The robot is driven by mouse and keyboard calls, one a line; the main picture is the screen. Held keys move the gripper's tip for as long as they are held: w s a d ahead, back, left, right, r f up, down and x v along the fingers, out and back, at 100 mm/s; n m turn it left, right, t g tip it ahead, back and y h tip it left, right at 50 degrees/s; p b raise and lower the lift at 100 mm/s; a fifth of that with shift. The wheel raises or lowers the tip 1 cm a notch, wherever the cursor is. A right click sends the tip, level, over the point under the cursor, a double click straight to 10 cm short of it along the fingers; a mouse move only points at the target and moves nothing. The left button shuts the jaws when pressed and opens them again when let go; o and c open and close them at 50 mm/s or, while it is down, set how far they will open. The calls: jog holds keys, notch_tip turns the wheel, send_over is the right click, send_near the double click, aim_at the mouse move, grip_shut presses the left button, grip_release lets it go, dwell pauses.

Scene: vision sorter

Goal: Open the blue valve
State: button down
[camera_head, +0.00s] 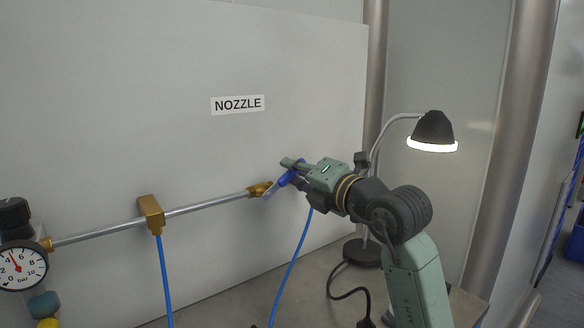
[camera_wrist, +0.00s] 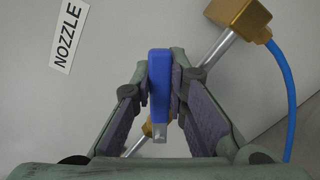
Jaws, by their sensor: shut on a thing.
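The blue valve handle (camera_wrist: 159,85) stands between my gripper's two fingers in the wrist view, with a grey metal end at its bottom. My gripper (camera_wrist: 161,92) is shut on this handle, one finger pad on each side. In the head view the blue valve (camera_head: 285,179) sits at the right end of a metal pipe (camera_head: 205,207), next to a brass fitting (camera_head: 259,189). My gripper (camera_head: 290,172) reaches it from the right and covers part of it. Most of the valve body is hidden.
A brass block (camera_head: 151,213) sits mid-pipe with a blue hose (camera_head: 165,275) below. A pressure gauge (camera_head: 20,265) is at the far left. A NOZZLE label (camera_head: 237,104) is on the white panel. A lit lamp (camera_head: 433,132) stands behind my arm.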

jog(key=shift+f, duration=0.1)
dwell(0.5)
jog(key=c, duration=1.6)
grip_release()
jog(key=shift+o, duration=0.2)
jog(key=shift+d, duration=0.1)
jog(key=v, duration=0.8)
jog(key=shift+c, duration=0.2)
